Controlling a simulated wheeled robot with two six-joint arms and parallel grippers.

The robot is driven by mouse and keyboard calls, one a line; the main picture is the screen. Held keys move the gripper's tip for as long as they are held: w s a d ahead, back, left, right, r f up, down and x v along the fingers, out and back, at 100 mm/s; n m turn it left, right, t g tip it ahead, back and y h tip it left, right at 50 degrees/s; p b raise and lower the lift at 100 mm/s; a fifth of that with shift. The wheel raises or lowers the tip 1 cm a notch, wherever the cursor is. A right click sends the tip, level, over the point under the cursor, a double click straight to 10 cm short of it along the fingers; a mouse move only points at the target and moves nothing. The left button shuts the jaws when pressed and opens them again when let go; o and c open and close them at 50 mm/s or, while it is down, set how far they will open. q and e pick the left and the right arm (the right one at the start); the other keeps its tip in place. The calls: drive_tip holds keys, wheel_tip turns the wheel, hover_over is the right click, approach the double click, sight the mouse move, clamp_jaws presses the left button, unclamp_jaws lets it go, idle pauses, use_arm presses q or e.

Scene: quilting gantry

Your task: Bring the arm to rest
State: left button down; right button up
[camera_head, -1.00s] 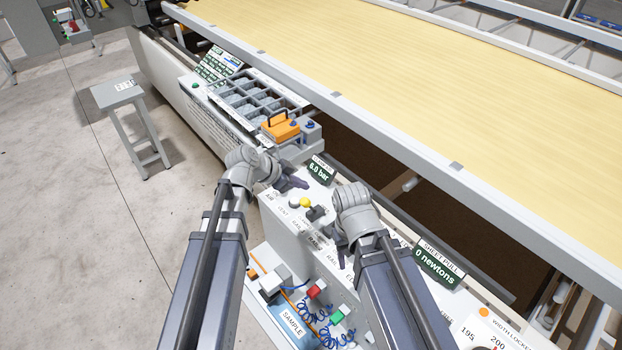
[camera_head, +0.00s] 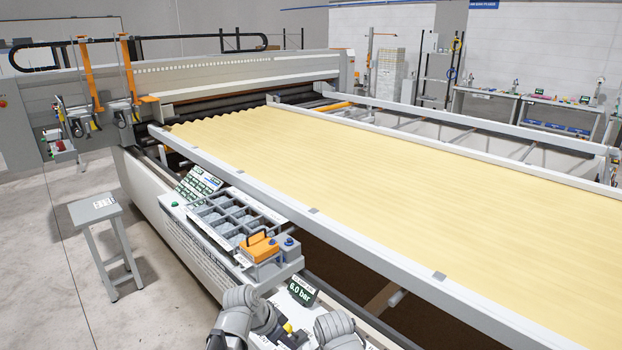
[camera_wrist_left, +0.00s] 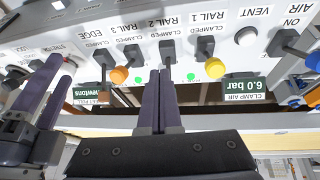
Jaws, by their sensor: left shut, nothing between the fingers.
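My left gripper (camera_head: 291,337) is at the bottom edge of the head view, above the clamp-air control panel. In the left wrist view its two dark fingers (camera_wrist_left: 160,76) are together with nothing between them, in front of the panel (camera_wrist_left: 130,30). My right gripper (camera_wrist_left: 62,70) shows at the left of the wrist view, its two fingers apart and empty. In the head view only my right wrist (camera_head: 335,327) shows at the bottom, and its fingers are out of frame.
Knobs, levers and a green 6.0 bar display (camera_head: 301,290) are close to my left gripper. An orange box (camera_head: 260,247) stands by a sectioned tray (camera_head: 228,214). The cream fabric bed (camera_head: 330,175) lies beyond. A grey stool (camera_head: 95,207) stands on open floor at left.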

use_arm(q)
drive_tip(key=s+f+n+g+y+b, duration=0.3)
drive_tip(key=s+f+n+y, duration=0.3)
drive_tip(key=s, duration=0.5)
drive_tip(key=shift+s+f, duration=0.25)
drive_tip(key=shift+s, duration=0.05)
use_arm(e)
wheel_tip(320, 180, down, 4)
drive_tip(key=shift+f, duration=0.1)
use_arm(q)
drive_tip(key=shift+d, duration=0.15)
idle(0.5)
